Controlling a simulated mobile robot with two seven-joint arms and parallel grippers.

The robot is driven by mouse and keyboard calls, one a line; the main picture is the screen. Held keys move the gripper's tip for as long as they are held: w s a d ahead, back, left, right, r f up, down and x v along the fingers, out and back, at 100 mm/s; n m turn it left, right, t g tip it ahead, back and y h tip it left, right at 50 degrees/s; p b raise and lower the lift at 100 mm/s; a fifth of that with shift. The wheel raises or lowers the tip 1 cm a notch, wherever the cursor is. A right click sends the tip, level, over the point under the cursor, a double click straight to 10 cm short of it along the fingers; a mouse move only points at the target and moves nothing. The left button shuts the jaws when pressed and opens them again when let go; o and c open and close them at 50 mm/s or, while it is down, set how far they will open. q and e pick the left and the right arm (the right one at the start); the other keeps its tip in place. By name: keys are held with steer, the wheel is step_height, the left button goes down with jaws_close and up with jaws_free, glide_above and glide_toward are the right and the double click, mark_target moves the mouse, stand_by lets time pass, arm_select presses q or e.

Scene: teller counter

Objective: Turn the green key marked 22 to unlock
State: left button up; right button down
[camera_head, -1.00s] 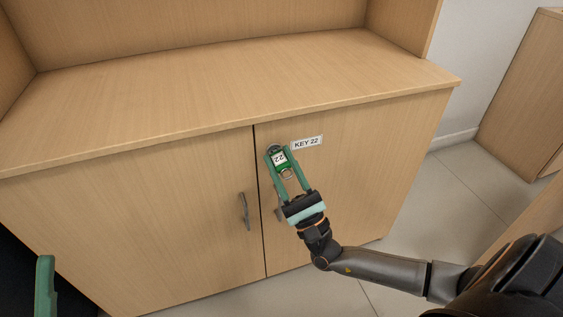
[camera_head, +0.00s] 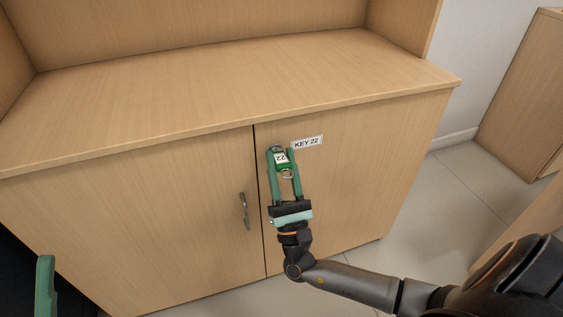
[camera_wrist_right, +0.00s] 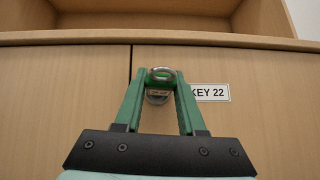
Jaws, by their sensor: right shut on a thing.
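The green key (camera_head: 283,163) with a white 22 tag is at the upper left of the right cabinet door (camera_head: 350,170), beside the KEY 22 label (camera_head: 307,142). My right gripper (camera_head: 281,155) is shut on the key, its two green fingers either side of it.
The left door (camera_head: 150,220) has a metal handle (camera_head: 244,211) near the door gap. Both doors look closed. The wooden counter top (camera_head: 220,90) above is bare. Another wooden cabinet (camera_head: 525,95) stands at the right, with open floor between.

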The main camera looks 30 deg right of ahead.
steer(key=shift+r+m+g+h, duration=0.1)
steer(key=shift+m+g+h, duration=0.4)
steer(key=shift+m+h, duration=0.65)
steer(key=shift+c, duration=2.1)
jaws_free()
steer(key=shift+f, duration=0.2)
